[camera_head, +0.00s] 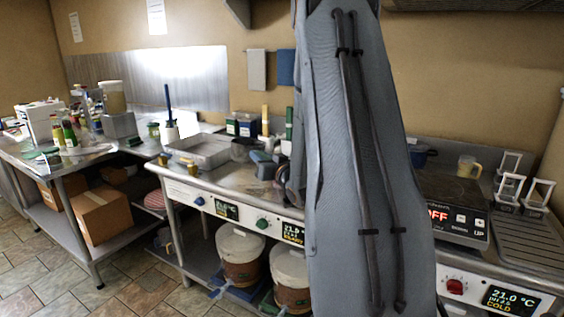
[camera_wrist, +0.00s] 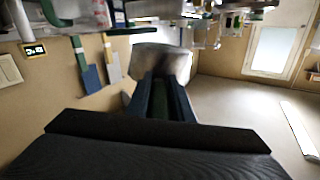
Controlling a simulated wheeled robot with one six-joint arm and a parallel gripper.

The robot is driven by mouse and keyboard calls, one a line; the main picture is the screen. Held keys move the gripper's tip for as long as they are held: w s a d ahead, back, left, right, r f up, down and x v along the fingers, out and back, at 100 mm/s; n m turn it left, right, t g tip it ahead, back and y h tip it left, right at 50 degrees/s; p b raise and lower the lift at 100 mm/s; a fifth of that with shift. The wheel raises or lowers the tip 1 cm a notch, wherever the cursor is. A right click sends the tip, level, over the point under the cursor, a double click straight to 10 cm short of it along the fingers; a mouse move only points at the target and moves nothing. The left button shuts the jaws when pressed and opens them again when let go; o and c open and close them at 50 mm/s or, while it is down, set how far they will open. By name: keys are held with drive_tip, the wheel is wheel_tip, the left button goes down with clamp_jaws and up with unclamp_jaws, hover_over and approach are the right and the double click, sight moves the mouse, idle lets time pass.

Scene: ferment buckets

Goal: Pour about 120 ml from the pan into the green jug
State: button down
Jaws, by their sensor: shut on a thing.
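In the wrist view my gripper (camera_wrist: 161,97) is shut on a green handle between its two blue fingers. A grey metal pan (camera_wrist: 160,57) sits just beyond the fingertips; its inside and contents are hidden. In the head view my gripper (camera_head: 264,162) shows at the left edge of my large grey arm, above the steel counter. A dark grey round vessel (camera_head: 242,149) shows beside it, and I cannot tell for sure that it is the held pan. I cannot make out the green jug in either view; my arm hides the middle of the counter.
A shallow steel tray (camera_head: 200,152) lies left of my gripper. Dark boxes (camera_head: 243,124) and a green bottle (camera_head: 289,122) stand behind. Right of my arm are a hotplate (camera_head: 452,200) reading OFF and a pale yellow mug (camera_head: 468,167). Lidded buckets (camera_head: 240,252) stand below the counter.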

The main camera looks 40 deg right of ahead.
drive_tip(key=shift+a+r, duration=0.1)
idle(0.8)
drive_tip(key=shift+w+a+r+n+b, duration=0.1)
drive_tip(key=shift+a+n+b, duration=0.2)
drive_tip(key=shift+n, duration=0.2)
drive_tip(key=shift+w+a+r+n+b, duration=0.1)
drive_tip(key=shift+a+n+b, duration=0.1)
drive_tip(key=shift+a+n, duration=0.25)
drive_tip(key=shift+d, duration=0.1)
